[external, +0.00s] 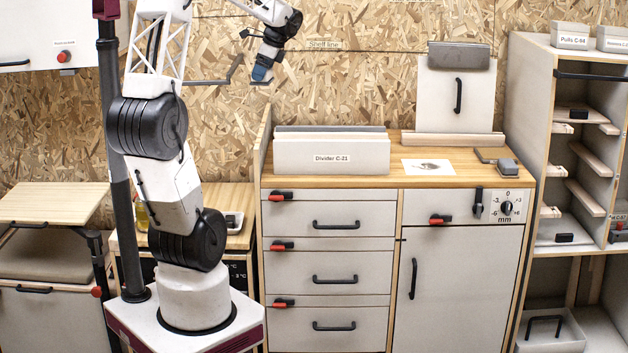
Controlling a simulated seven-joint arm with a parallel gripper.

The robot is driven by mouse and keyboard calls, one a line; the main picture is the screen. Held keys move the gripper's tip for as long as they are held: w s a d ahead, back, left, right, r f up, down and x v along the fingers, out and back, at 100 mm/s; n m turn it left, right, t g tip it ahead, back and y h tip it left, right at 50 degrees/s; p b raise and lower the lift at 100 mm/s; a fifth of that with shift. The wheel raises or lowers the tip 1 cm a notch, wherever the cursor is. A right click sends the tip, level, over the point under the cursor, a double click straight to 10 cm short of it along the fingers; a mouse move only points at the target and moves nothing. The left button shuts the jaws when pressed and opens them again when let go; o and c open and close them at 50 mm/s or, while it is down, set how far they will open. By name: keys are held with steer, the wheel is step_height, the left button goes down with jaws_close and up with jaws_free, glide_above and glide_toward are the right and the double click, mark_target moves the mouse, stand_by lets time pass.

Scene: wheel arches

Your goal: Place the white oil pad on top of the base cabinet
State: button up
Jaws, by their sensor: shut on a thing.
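A white sheet with a dark smudge (428,167), which looks like the white oil pad, lies flat on the wooden top of the base cabinet (330,181). It is right of the divider box and left of the small grey block. My gripper (262,78) is high in front of the chipboard wall, above and left of the cabinet. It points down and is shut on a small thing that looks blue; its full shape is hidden. My gripper is well apart from the cabinet top and the sheet.
A box labelled Divider C-21 (331,156) takes up the top's left part. A pale upright panel (455,100) stands at the back right. A grey block (508,166) lies near the right edge. An open shelf unit (545,110) stands at right.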

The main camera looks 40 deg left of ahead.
steer(key=w+d+f+n+g+h, duration=0.1)
steer(key=w+d+n, duration=0.1)
steer(key=w, duration=0.4)
steer(key=w+d+f+n, duration=0.1)
steer(key=w+d, duration=0.1)
steer(key=w, duration=0.3)
steer(key=w+d+f+n+h, duration=0.1)
steer(key=w+d+f+n, duration=0.2)
steer(key=w+d, duration=0.55)
steer(key=w+d+f+n+g+h, duration=0.15)
steer(key=w+d+f, duration=0.25)
steer(key=w+d, duration=0.4)
steer(key=w+d+f+n+t, duration=0.1)
steer(key=w+d+f+n, duration=0.25)
steer(key=w+d, duration=0.5)
steer(key=s+d+f+n+t+h, duration=0.1)
steer(key=s+d+f+n+t, duration=0.1)
steer(key=d+n, duration=0.5)
steer(key=s+d+f+n+t+h, duration=0.1)
steer(key=s+d+f+n+t, duration=0.2)
steer(key=n, duration=0.7)
steer(key=s+d+f+n+t+h, duration=0.1)
steer(key=s+d+f+n+t, duration=0.1)
steer(key=s+d+n, duration=0.3)
steer(key=d+f+n, duration=0.1)
steer(key=d+n, duration=0.3)
steer(key=d, duration=0.2)
steer(key=shift+s+d+f+n, duration=0.15)
steer(key=shift+d+f+n, duration=0.1)
steer(key=shift+d+n, duration=0.05)
